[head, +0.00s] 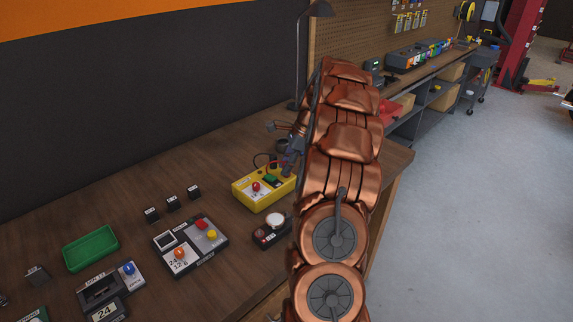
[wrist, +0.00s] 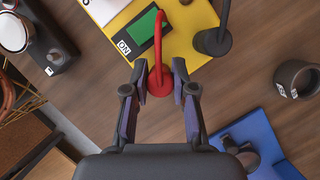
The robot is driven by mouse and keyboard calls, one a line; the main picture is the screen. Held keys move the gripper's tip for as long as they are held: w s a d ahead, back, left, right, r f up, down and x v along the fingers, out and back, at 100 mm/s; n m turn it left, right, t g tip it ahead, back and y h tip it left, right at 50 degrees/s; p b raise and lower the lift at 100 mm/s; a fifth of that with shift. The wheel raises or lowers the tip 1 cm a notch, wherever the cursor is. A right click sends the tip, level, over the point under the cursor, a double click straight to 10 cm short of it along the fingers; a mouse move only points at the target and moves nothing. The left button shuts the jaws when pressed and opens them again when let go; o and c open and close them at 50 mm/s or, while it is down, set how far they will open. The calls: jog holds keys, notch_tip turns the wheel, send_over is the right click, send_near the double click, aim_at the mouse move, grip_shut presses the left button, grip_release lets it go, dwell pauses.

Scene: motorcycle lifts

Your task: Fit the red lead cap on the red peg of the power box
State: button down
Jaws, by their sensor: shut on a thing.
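The yellow power box (head: 262,191) stands on the wooden bench, left of my arm. My gripper (wrist: 158,74) points at the box's edge and is shut on the red lead cap (wrist: 159,86), whose red lead arches up. In the head view my gripper (head: 290,164) is partly hidden by my arm. A black cap with its black lead (wrist: 213,40) stands on the box to the right. I cannot make out the red peg, or whether the red cap touches it.
A black device with a round white top (head: 273,225) stands close in front of the box. In the wrist view a blue piece (wrist: 255,145) and a dark cup (wrist: 297,78) lie to the right. A green tray (head: 91,248) and a button panel (head: 190,245) are further left.

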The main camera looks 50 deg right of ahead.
jog(key=c, duration=0.9)
grip_release()
jog(key=shift+o, duration=0.3)
jog(key=o, duration=0.4)
jog(key=shift+r, duration=0.15)
jog(key=shift+r+p, duration=1.8)
jog(key=shift+r, duration=2.1)
